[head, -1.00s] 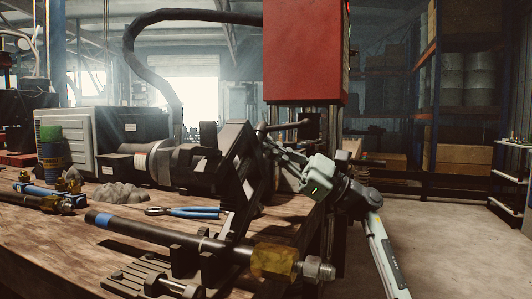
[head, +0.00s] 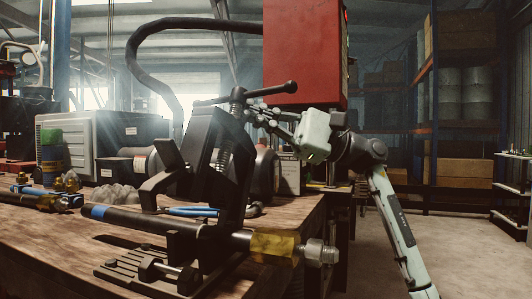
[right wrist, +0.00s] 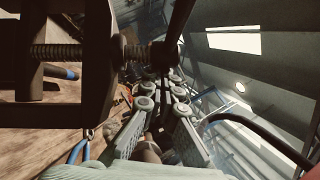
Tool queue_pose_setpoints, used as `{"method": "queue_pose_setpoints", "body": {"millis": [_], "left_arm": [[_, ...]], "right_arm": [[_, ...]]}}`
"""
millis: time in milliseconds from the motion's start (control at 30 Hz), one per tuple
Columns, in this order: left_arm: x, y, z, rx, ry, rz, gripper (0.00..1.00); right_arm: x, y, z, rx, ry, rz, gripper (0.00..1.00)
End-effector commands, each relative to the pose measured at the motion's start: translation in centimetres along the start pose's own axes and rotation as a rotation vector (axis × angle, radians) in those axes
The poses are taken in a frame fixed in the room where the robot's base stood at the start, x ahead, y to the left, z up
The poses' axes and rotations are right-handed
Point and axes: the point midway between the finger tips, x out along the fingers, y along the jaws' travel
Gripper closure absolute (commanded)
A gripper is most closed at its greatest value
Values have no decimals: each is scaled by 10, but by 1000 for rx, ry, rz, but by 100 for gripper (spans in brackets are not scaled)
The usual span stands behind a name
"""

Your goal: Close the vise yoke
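The black vise yoke (head: 207,140) stands tilted over its base (head: 135,272) on the bench in the head view. A threaded screw with a T-handle (head: 272,90) is at its top. The screw (right wrist: 85,52) also crosses the right wrist view. My right gripper (head: 257,114) reaches in from the right, its fingertips at the screw's handle end, beside the yoke's upper part. In the right wrist view its fingers (right wrist: 163,82) come close together by the handle hub; I cannot tell whether they grip it. My left gripper is not in view.
Blue-handled pliers (head: 190,211) lie behind the yoke. A red cabinet (head: 304,50) stands behind my right gripper. Other fittings (head: 65,186) and a grey case (head: 77,145) are at the left. Open floor (head: 455,240) lies to the right.

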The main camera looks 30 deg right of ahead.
Motion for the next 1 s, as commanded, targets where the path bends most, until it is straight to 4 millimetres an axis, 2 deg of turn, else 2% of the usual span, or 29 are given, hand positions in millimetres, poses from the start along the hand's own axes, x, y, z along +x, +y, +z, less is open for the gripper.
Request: {"method": "queue_pose_setpoints", "body": {"millis": [100, 200, 400, 700, 1000], "left_arm": [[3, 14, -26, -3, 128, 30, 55], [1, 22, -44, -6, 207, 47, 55], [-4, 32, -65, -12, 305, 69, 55], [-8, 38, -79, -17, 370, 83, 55], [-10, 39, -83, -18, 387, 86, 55]], "right_arm": [[12, 10, 19, -95, -4, 63, 100], [20, 18, 32, -163, -4, 111, 100], [34, 33, 51, -278, -2, 189, 100], [44, 50, 66, -378, -3, 257, 100], [46, 54, 68, -403, -2, 276, 100]]}}
